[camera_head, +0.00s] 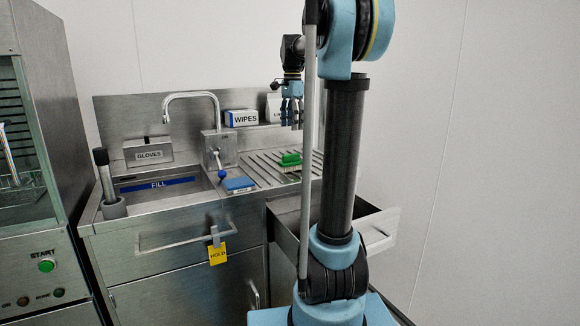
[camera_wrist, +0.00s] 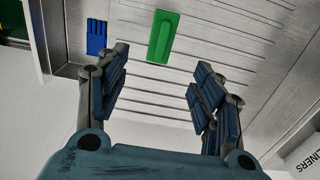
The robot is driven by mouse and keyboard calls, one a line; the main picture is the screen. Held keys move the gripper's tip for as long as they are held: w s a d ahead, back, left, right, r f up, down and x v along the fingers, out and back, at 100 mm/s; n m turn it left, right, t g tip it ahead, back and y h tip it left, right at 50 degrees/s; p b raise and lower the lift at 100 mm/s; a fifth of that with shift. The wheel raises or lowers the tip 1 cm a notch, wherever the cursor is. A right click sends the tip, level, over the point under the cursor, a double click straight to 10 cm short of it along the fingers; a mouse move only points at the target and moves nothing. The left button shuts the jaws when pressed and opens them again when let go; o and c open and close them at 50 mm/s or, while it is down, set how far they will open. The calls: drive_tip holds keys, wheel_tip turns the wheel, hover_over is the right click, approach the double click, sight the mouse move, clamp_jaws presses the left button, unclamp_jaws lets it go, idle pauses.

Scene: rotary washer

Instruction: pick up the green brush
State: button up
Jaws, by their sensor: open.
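The green brush (camera_head: 290,160) lies on the ribbed metal drainboard to the right of the sink. It also shows in the wrist view (camera_wrist: 163,37) as a green block near the top, beyond the fingertips and between their lines. My gripper (camera_head: 291,113) hangs above the drainboard, higher than the brush and apart from it. In the wrist view its blue-padded fingers (camera_wrist: 160,85) are spread wide with nothing between them. The underside of the brush rests against the board, and its bristles are hard to make out.
A curved faucet (camera_head: 190,96) and lever stand behind. A WIPES box (camera_head: 241,118) sits on the back ledge. An open drawer (camera_head: 378,230) juts out below the drainboard. A HOLD tag (camera_head: 218,254) hangs in front.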

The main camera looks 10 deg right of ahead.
approach(291, 161)
drive_tip(key=f, duration=0.5)
drive_tip(key=shift+w+d, duration=0.3)
drive_tip(key=shift+w, duration=0.05)
drive_tip(key=shift+w+a+f, duration=0.1)
drive_tip(key=shift+f, duration=1.25)
drive_tip(key=shift+w+a+f, duration=0.1)
drive_tip(key=shift+f, duration=1.2)
drive_tip(key=c, duration=1.2)
